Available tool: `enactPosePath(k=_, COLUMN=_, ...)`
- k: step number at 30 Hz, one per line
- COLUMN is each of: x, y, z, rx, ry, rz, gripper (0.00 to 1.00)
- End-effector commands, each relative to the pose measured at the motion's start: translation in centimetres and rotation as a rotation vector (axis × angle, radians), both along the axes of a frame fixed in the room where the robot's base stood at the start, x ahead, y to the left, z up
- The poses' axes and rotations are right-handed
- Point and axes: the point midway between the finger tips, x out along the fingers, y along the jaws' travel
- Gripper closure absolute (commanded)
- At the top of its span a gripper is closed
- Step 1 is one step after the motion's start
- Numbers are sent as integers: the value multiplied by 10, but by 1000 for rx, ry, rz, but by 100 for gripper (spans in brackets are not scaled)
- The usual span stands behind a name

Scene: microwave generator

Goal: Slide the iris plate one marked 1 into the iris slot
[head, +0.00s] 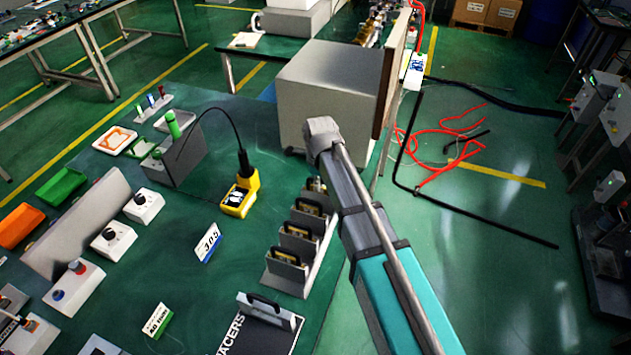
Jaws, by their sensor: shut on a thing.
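A grey rack (287,281) stands on the green bench right of centre. It holds several plates with dark handles and yellowish faces: a front one (286,256), a middle one (297,231) and a back one (309,206). Their markings are too small to read, so I cannot tell which is plate one. My arm rises from the bottom right, passes just right of the rack and hides part of its back end. I cannot make out the iris slot.
A large grey box (325,85) stands behind the rack. A yellow meter (240,195) with a black cable sits left of the rack. A grey handled block (270,309) is on the black spacers mat (245,338). Control boxes (113,240) line the left.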

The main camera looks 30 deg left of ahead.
Motion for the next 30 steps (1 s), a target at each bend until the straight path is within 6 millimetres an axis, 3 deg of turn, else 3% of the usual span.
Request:
enactPosePath(k=19, x=-2, y=-1, z=2, rx=0, ry=4, rz=1, gripper=100)
enactPosePath(k=30, x=-1, y=0, z=13, rx=0, ry=2, rz=0, gripper=100)
